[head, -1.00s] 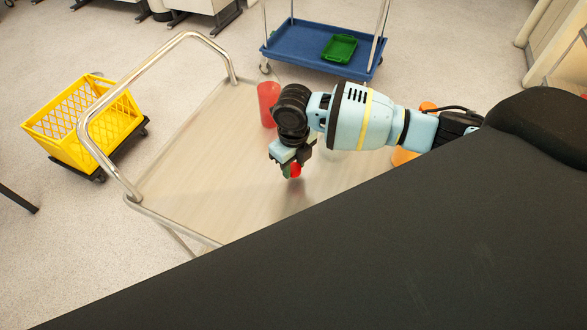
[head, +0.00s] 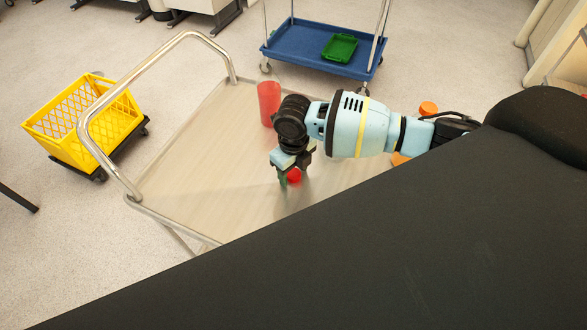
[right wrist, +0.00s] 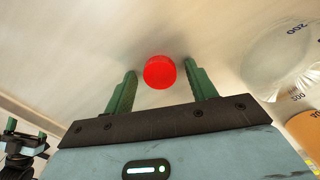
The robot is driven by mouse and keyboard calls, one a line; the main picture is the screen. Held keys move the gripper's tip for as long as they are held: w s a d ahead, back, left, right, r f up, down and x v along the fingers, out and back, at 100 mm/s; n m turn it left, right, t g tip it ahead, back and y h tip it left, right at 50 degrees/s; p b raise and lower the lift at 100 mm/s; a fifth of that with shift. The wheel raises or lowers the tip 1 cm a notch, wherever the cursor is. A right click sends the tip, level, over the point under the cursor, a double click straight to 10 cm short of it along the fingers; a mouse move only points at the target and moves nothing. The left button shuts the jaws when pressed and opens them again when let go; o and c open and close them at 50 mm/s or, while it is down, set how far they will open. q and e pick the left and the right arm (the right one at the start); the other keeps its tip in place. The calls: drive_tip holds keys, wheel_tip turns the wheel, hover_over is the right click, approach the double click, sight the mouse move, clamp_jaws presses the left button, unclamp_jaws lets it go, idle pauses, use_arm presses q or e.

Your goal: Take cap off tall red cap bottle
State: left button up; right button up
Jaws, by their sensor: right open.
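The round red cap (head: 294,176) of the tall bottle shows at my right gripper (head: 289,179) in the head view, over the trolley top. The bottle's clear body below is hard to make out. In the right wrist view the red cap (right wrist: 159,72) lies between the two green fingertips of my right gripper (right wrist: 162,80), with a gap on both sides. This gripper is open and holds nothing. My left gripper (right wrist: 25,133) shows small at the lower left of the right wrist view, its green fingers apart and nothing visible between them.
A red tumbler (head: 268,103) stands on the trolley top (head: 200,160) behind my right wrist. An orange cap (head: 428,108) shows behind my right forearm. A clear marked vessel (right wrist: 285,62) is to the right in the wrist view. The trolley's left part is clear.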

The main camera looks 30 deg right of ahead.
sight(294, 174)
wheel_tip(294, 174, up, 12)
drive_tip(key=shift+r, duration=0.15)
idle(0.5)
